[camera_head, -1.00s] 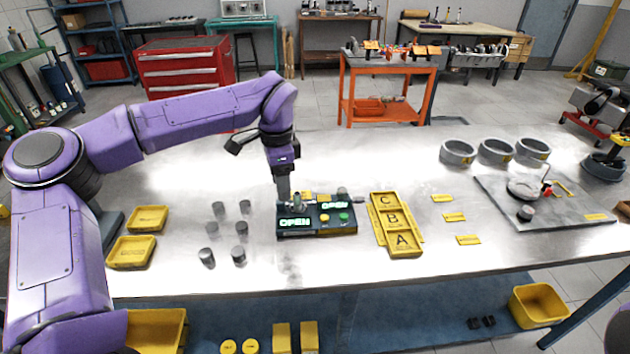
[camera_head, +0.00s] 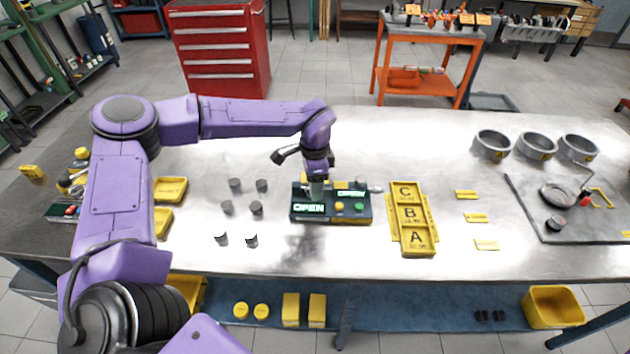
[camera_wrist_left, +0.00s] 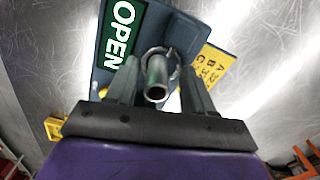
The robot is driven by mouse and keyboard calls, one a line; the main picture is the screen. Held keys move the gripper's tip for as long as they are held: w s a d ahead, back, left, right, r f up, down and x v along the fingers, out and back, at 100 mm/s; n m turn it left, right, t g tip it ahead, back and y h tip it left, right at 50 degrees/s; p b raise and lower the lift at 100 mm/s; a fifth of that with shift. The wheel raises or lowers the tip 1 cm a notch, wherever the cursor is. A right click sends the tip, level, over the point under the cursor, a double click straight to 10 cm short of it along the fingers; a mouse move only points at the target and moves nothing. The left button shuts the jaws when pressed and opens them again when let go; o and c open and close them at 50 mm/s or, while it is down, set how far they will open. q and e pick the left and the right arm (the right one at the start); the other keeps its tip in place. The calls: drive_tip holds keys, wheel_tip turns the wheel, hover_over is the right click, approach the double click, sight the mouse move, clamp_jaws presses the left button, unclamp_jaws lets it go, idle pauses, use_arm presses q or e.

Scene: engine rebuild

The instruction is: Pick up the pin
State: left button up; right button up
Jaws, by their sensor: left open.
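The pin (camera_wrist_left: 156,78) is a hollow grey metal cylinder in the left wrist view. It stands in a ring-like seat on the dark green fixture (camera_wrist_left: 108,62), which has a lit OPEN sign. My left gripper (camera_wrist_left: 160,92) is open, with one finger on each side of the pin. I cannot tell whether either finger touches it. In the head view my left gripper (camera_head: 316,192) points down over the left part of the fixture (camera_head: 331,217) and hides most of the pin. My right gripper is not in view.
Several dark cylinders (camera_head: 256,208) stand left of the fixture. A yellow tray marked A, B, C (camera_head: 427,222) lies to its right, followed by small yellow labels (camera_head: 475,217). Three grey rings (camera_head: 537,146) and a grey plate (camera_head: 600,228) are farther right. The front table strip is clear.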

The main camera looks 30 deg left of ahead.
use_arm(q)
drive_tip(key=shift+s+r, duration=0.2)
drive_tip(key=shift+s, duration=0.2)
drive_tip(key=shift+w, duration=0.1)
clamp_jaws()
